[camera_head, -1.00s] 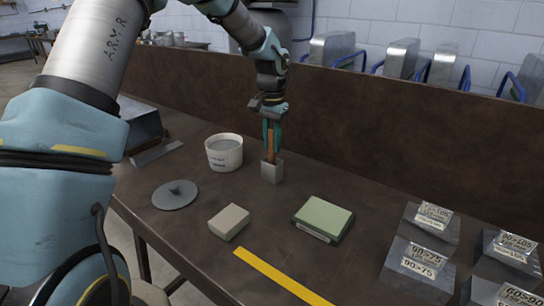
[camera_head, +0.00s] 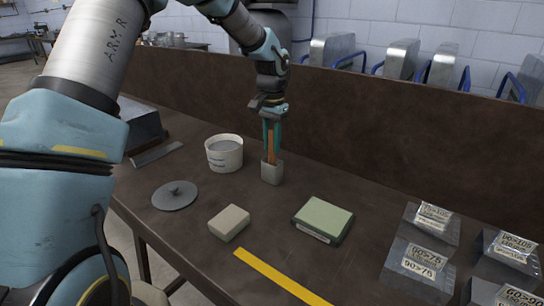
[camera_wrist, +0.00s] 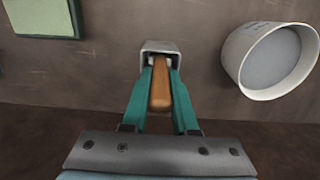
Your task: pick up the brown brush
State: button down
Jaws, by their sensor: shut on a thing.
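The brown brush (camera_head: 271,141) stands upright with its lower end inside a small grey square holder (camera_head: 271,174) on the brown table. Its brown handle also shows in the wrist view (camera_wrist: 161,92), reaching out of the holder's opening (camera_wrist: 160,47). My gripper (camera_head: 271,148) points down from above, with a teal finger on each side of the handle. It is shut on the brush, just above the holder. The brush's lower end is hidden in the holder.
A white tub (camera_head: 224,153) stands close left of the holder, with a round grey lid (camera_head: 175,195) nearer. A beige block (camera_head: 229,222) and a green-topped box (camera_head: 323,219) lie in front. Metal labelled blocks (camera_head: 418,268) stand at right. A brown back panel (camera_head: 400,135) rises behind.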

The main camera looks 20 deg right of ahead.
jog(key=shift+r, duration=0.1)
notch_tip(320, 180, up, 10)
jog(key=shift+f+b, duration=0.1)
jog(key=shift+b, duration=0.85)
